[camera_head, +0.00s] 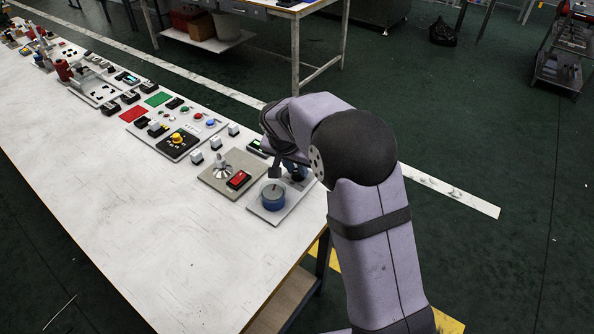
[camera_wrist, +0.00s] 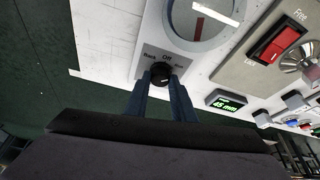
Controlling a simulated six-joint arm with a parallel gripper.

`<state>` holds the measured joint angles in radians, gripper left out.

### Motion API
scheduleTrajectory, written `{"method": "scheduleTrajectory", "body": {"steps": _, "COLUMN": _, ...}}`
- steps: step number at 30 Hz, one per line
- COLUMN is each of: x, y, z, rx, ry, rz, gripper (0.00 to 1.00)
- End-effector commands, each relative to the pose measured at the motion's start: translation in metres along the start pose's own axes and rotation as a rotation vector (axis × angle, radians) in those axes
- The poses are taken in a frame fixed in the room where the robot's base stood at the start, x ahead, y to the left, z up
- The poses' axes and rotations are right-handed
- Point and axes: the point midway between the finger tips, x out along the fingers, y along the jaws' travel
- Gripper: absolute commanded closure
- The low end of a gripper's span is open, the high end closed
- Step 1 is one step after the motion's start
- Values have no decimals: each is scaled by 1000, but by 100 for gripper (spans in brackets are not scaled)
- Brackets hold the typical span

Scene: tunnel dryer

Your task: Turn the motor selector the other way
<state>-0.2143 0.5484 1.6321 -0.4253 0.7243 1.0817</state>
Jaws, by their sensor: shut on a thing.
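The motor selector is a small black knob (camera_wrist: 161,70) on a light grey plate (camera_wrist: 150,37) in the wrist view. Lettering around it reads "Off" beyond it and what looks like "Back" on the left; the word on the right is too small to read surely. My gripper (camera_wrist: 161,84) is shut on the knob, one finger on each side. The knob's pointer direction is hard to tell. In the head view my gripper (camera_head: 295,172) is over the far side of the end plate (camera_head: 268,213), and the knob is mostly hidden by my arm.
A small green display (camera_wrist: 225,104) is near. The table's front (camera_head: 150,230) is clear.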

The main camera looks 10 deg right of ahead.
Motion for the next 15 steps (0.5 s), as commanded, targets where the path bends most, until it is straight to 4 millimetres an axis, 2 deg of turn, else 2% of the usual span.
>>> {"method": "scheduleTrajectory", "body": {"steps": 10, "x": 0, "y": 0, "z": 0, "rx": 4, "ry": -2, "rz": 1, "gripper": 99}}
{"method": "scheduleTrajectory", "body": {"steps": 11, "x": 0, "y": 0, "z": 0, "rx": 4, "ry": -2, "rz": 1, "gripper": 70}}
{"method": "scheduleTrajectory", "body": {"steps": 12, "x": 0, "y": 0, "z": 0, "rx": 4, "ry": -2, "rz": 1, "gripper": 60}}
{"method": "scheduleTrajectory", "body": {"steps": 15, "x": 0, "y": 0, "z": 0, "rx": 3, "ry": -1, "rz": 1, "gripper": 58}}
